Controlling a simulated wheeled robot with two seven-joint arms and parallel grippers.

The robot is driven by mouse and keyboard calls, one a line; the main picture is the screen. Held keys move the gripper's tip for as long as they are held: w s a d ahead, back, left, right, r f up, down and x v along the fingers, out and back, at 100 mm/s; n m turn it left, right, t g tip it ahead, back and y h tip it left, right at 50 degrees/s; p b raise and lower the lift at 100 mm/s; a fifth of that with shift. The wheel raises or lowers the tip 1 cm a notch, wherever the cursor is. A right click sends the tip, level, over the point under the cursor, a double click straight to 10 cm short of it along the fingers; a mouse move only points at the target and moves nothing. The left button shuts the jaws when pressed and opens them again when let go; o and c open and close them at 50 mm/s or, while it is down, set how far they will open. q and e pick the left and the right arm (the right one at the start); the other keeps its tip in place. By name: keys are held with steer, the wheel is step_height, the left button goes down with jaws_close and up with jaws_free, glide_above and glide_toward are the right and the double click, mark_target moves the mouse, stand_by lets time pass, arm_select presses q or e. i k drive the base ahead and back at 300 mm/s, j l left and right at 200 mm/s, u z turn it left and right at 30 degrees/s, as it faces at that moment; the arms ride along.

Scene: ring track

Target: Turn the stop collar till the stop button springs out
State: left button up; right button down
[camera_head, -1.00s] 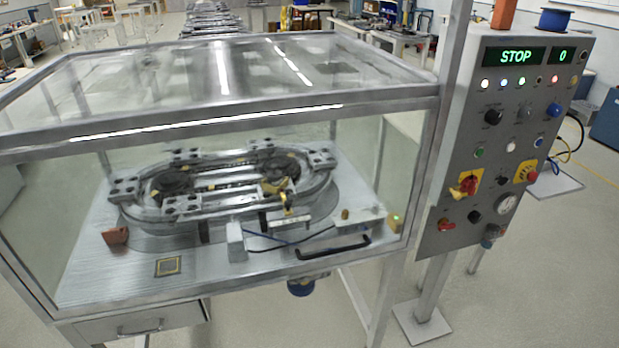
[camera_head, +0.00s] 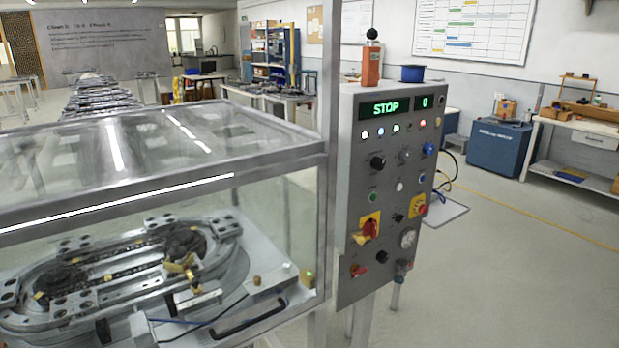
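The grey control panel (camera_head: 390,255) stands on posts right of the glass enclosure. The red stop button (camera_head: 422,210) sits on a yellow plate at the panel's right side, below the middle. Its collar is too small to make out apart from the button, and I cannot tell whether the button is in or out. The green display (camera_head: 385,107) reads STOP, and a smaller display (camera_head: 427,102) reads 0. Neither of my grippers is in view.
A red and yellow rotary switch (camera_head: 367,230) sits left of the stop button. The glass-walled enclosure (camera_head: 318,215) with an oval ring track (camera_head: 120,262) fills the left. A blue cabinet (camera_head: 497,150) stands behind right.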

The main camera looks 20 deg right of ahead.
mark_target(416, 207)
steer(key=z, duration=1.25)
steer(key=u, duration=0.25)
steer(key=i+l+u, duration=0.15)
steer(key=u, duration=0.25)
steer(key=i+l+u, duration=0.1)
steer(key=l+u, duration=0.35)
steer(key=i+l+u, duration=0.2)
steer(key=l, duration=0.35)
steer(key=l+u, duration=0.2)
steer(key=l, duration=0.3)
steer(key=i+l+u, duration=0.2)
steer(key=l, duration=0.4)
steer(key=l+u, duration=0.1)
steer(key=l, duration=3.35)
steer(key=u, duration=0.05)
